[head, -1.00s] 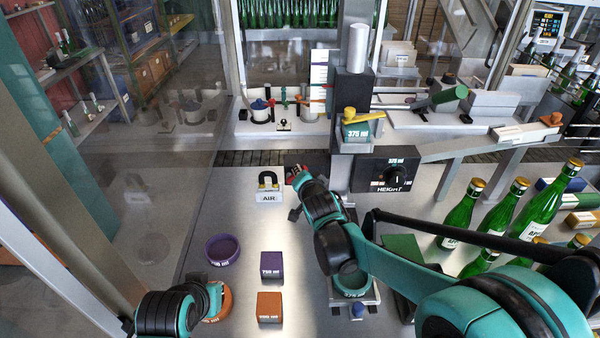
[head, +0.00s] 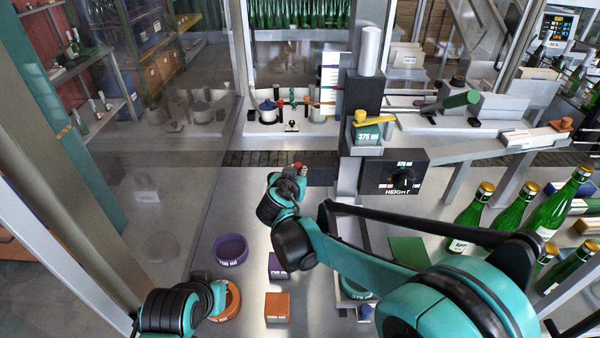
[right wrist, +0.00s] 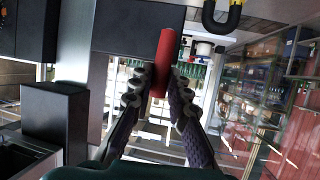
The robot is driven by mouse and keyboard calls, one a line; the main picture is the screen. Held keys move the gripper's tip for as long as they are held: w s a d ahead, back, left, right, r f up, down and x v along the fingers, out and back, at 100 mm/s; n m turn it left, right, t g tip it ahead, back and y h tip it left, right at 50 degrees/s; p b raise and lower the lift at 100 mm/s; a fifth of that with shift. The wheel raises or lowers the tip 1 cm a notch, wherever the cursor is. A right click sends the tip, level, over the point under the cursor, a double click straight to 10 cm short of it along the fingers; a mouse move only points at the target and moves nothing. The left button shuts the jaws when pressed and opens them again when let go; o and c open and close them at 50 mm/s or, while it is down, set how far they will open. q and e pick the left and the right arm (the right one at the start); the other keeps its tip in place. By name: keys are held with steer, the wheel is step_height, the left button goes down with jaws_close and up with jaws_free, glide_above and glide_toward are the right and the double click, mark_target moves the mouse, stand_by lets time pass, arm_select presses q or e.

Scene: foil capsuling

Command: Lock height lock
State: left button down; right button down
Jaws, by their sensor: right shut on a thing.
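The height unit is a black box (head: 404,174) marked HEIGHT, with a knob and a 375 ml label, on the grey column (head: 348,178). My right gripper (head: 298,170) is left of the column. In the right wrist view my right gripper (right wrist: 160,85) is shut on a red handle (right wrist: 165,50), which seems to be the height lock's. Its far end meets a dark block (right wrist: 135,25). In the head view only a small red bit shows at the fingertips. My left gripper (head: 216,295) is low at left, beside an orange ring (head: 234,300); its fingers are unclear.
A purple ring (head: 230,249), a purple block (head: 277,265) and an orange block (head: 277,307) lie on the table. Green bottles (head: 468,222) stand at right. A yellow lever (head: 374,118) sits above the height box. A glass panel borders the left.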

steer(key=shift+a+f, duration=0.1)
stand_by(0.3)
steer(key=c, duration=1.4)
jaws_free()
steer(key=shift+c, duration=0.2)
steer(key=v, duration=1.2)
steer(key=shift+s+a+f, duration=0.1)
